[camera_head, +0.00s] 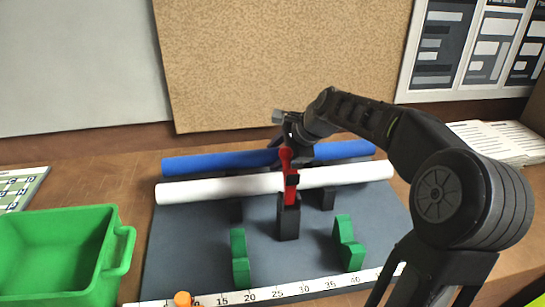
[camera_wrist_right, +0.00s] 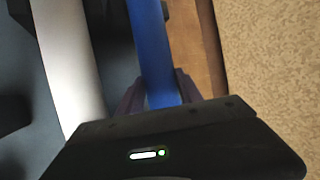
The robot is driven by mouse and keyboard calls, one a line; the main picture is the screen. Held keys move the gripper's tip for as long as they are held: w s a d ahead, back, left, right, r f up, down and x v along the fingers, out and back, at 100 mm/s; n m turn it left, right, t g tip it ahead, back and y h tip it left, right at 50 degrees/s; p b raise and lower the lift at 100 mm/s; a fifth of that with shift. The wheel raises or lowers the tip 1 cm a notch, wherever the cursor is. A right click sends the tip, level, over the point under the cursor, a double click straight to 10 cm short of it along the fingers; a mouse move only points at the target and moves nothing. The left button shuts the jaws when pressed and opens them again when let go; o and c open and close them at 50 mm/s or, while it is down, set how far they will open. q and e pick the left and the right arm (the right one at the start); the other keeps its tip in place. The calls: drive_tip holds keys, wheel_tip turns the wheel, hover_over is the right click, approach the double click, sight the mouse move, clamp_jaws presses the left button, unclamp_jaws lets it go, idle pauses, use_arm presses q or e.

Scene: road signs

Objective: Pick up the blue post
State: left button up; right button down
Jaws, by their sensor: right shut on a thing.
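The blue post (camera_head: 215,161) lies lengthwise behind the white post (camera_head: 222,187), at the back of the grey mat. My right gripper (camera_head: 283,146) reaches down onto the middle of the blue post, partly hidden behind a red upright piece (camera_head: 287,178). In the right wrist view the blue post (camera_wrist_right: 152,50) runs between the two fingers of my right gripper (camera_wrist_right: 160,95), which are shut on it. The white post (camera_wrist_right: 65,60) runs beside it, apart from the fingers. My left gripper is not in view.
A green bin (camera_head: 60,250) stands at the left. Two green blocks (camera_head: 240,257) (camera_head: 347,243) stand on the grey mat (camera_head: 190,250), near a ruler strip (camera_head: 290,290) with an orange piece (camera_head: 182,299). A cork board (camera_head: 285,60) rises behind. Papers (camera_head: 490,142) lie at the right.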

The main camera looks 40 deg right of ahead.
sight(277, 151)
drive_tip(key=shift+r, duration=0.15)
wheel_tip(277, 151, up, 10)
drive_tip(key=shift+f+p, duration=0.1)
drive_tip(key=shift+p, duration=0.2)
idle(0.4)
idle(0.5)
